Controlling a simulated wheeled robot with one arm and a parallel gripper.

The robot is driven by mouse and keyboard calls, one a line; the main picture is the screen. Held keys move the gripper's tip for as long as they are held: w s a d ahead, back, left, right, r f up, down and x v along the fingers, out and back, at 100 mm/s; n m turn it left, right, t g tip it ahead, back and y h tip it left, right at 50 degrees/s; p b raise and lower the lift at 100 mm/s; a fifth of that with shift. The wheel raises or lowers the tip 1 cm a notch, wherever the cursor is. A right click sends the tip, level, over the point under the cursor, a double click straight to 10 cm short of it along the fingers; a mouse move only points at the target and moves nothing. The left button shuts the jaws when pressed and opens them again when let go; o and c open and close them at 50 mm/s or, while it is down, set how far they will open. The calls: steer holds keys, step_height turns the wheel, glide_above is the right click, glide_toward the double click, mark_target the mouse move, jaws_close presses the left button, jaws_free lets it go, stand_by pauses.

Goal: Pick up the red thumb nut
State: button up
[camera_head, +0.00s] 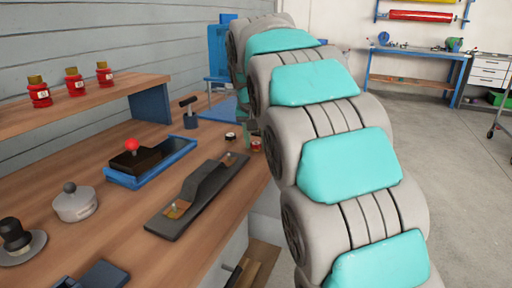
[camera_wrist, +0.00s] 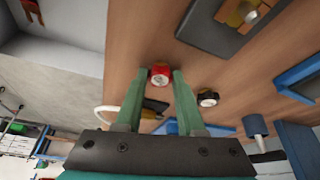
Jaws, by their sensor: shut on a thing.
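The red thumb nut (camera_wrist: 160,75) is a small red round piece with a pale face. It sits between the tips of the two green fingers of my gripper (camera_wrist: 159,78) in the wrist view, and the fingers are shut on it. In the head view, the nut (camera_head: 256,145) shows small at the right edge of the wooden bench, with my gripper partly hidden by my arm. Whether the nut touches the bench top is hard to tell.
A black round piece with a pale face (camera_wrist: 208,98) lies close by on the bench (camera_head: 120,204). A dark fixture (camera_head: 167,221) is nearby. A blue tray (camera_head: 121,181) holds a black block with a red knob. Red jars (camera_head: 73,82) stand on the shelf.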

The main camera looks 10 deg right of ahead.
jaws_close()
steer(key=shift+r, duration=0.15)
